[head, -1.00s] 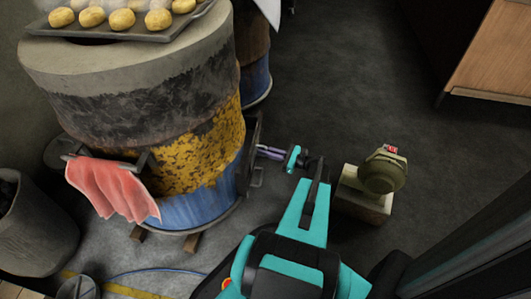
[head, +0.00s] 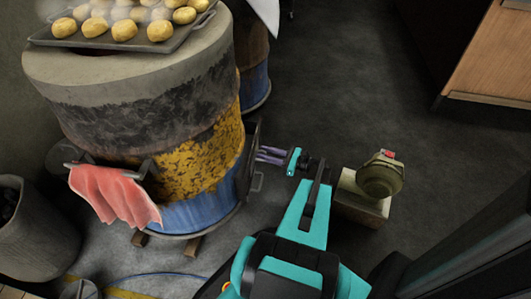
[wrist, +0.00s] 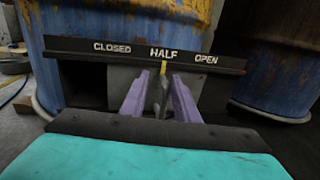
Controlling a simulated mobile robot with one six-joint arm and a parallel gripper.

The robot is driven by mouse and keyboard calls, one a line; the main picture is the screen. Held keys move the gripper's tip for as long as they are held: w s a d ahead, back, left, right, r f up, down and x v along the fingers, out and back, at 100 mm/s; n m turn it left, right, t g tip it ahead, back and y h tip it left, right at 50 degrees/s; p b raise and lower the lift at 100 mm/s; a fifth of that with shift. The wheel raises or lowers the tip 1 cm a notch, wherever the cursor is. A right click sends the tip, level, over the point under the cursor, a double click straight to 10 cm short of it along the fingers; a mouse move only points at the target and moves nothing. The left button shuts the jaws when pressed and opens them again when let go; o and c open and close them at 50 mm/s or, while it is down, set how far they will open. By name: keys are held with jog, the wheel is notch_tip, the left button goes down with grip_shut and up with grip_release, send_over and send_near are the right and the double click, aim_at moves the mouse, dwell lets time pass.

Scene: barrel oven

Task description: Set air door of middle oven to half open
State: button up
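The near barrel oven (head: 195,155) has a dark air-door frame low on its right side. In the wrist view the frame's label bar (wrist: 100,47) reads CLOSED, HALF, OPEN. The grey air door (wrist: 120,85) sits behind it, leaving a dark gap to its left. Its yellow mark (wrist: 163,68) lies under HALF, slightly right of the word's middle. My gripper (head: 262,155) is at the door frame, its purple fingers spread on either side of the door's dark handle (wrist: 157,97). Gaps show between handle and fingers, so it looks open. The handle's far end is partly hidden.
A second barrel (wrist: 280,60) stands close on the right in the wrist view. A blower (head: 382,175) on a block (head: 362,205) stands right of my gripper. A red cloth (head: 110,192) hangs on the oven's front. Dark floor beyond is clear.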

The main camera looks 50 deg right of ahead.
jog(key=s+a+r+p, duration=0.1)
jog(key=s+a+p, duration=0.2)
jog(key=s+a, duration=0.7)
jog(key=shift+s+r, duration=0.15)
jog(key=shift+s, duration=0.25)
